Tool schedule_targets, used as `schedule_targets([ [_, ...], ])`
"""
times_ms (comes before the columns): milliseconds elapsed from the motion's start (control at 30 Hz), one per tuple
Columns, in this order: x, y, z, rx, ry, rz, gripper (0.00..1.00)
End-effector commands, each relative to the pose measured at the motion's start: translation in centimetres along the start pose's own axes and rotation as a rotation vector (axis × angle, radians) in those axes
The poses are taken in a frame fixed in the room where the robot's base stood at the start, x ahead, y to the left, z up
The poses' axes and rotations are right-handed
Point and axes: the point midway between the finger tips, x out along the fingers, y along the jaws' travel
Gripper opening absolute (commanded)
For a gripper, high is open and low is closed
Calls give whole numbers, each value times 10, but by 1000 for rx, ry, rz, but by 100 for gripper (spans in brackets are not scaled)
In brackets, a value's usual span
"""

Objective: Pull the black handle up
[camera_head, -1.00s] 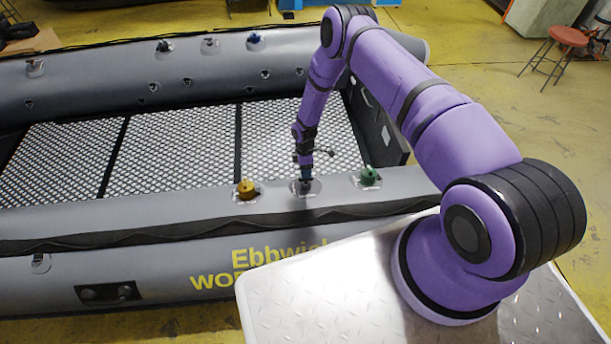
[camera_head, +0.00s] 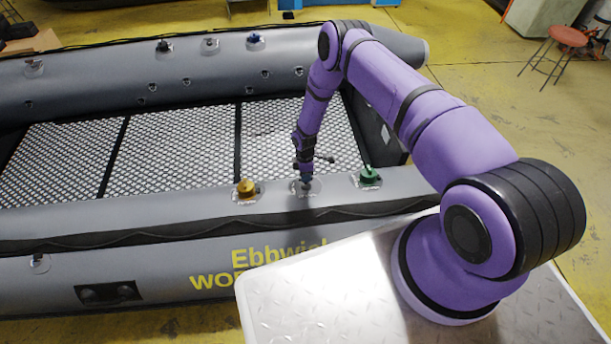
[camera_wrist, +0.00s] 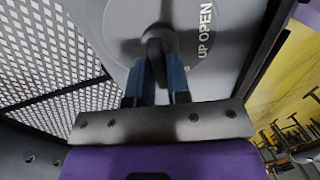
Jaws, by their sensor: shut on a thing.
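The black handle (camera_wrist: 155,44) shows in the wrist view on a grey round plate marked "UP OPEN". My gripper (camera_wrist: 157,72) is above it, its two blue fingers closed on the handle from both sides. In the head view my gripper (camera_head: 306,184) is down at the near tube of the grey boat, between the yellow valve and the green valve. The handle is mostly hidden there by my gripper.
The yellow valve (camera_head: 245,188) is close on the left and the green valve (camera_head: 370,175) close on the right. The grey boat (camera_head: 130,222) has a mesh floor (camera_head: 175,150) behind the near tube. A red stool (camera_head: 567,38) stands far off at the right.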

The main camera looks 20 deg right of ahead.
Motion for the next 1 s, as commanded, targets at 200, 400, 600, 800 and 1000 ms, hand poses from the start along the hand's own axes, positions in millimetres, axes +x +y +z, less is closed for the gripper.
schedule_targets([
  [200,-20,1,-1,-2,2,2,0],
  [400,-31,0,-1,-1,1,1,0],
  [600,-32,1,-1,-1,2,1,24],
  [800,-31,1,-1,-1,1,0,43],
  [1000,-32,0,-1,-1,1,0,43],
])
